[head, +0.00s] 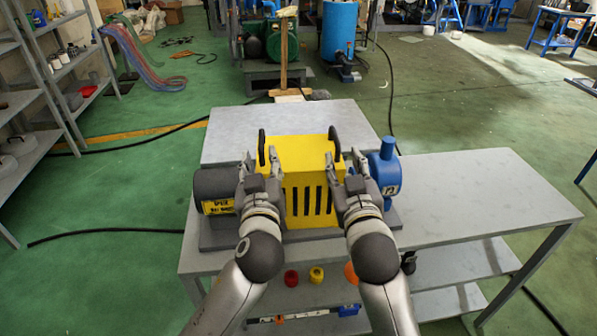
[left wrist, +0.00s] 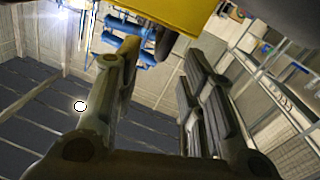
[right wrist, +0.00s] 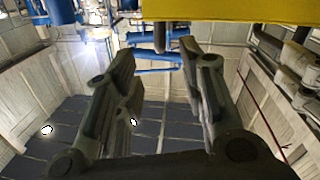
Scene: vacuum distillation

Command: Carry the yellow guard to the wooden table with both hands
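The yellow guard (head: 309,180) is a box with dark slots in its front face. It sits between a dark motor (head: 213,187) and a blue pump (head: 388,170) on a grey bench. Black loop handles stand at its left (head: 262,147) and right (head: 334,140) sides. My left gripper (head: 259,164) is open at the left handle. My right gripper (head: 345,166) is open at the right handle. In both wrist views the fingers are spread, with a dark handle end beyond the tips and the yellow guard at the top edge. I cannot make out a wooden table.
The grey bench (head: 480,195) has a clear top to the right. A grey tabletop (head: 225,132) lies directly behind the guard. Red and yellow small parts (head: 316,274) lie on the lower shelf. Shelving (head: 40,110) stands at the left, and black cables cross the green floor.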

